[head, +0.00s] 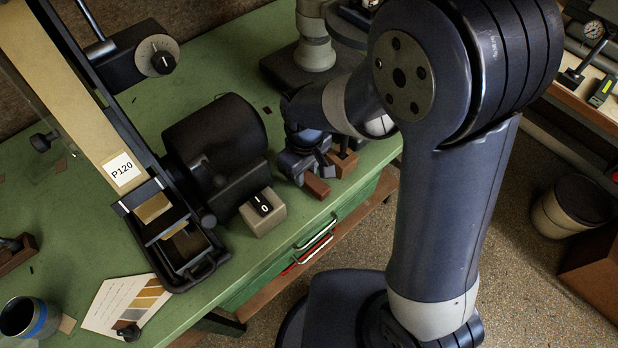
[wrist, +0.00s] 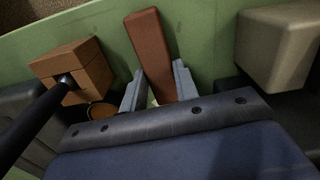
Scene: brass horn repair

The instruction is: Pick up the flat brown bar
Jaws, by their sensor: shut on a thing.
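The flat brown bar (wrist: 150,45) is reddish-brown and lies between the two fingers of my gripper (wrist: 157,88) in the wrist view. The fingers close on its near part, and its far end sticks out past them over the green bench. In the head view one end of the bar (head: 317,187) shows below my gripper (head: 304,167), near the bench's front edge. The rest of the bar is hidden by the gripper. I cannot tell whether the bar touches the bench.
A lighter wooden block (wrist: 68,66) stands close to the left in the wrist view, with a dark rod in front. The grey switch box (head: 263,212) and the dark motor (head: 216,140) of the belt sander are nearby. The green bench top (head: 110,190) has free room behind.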

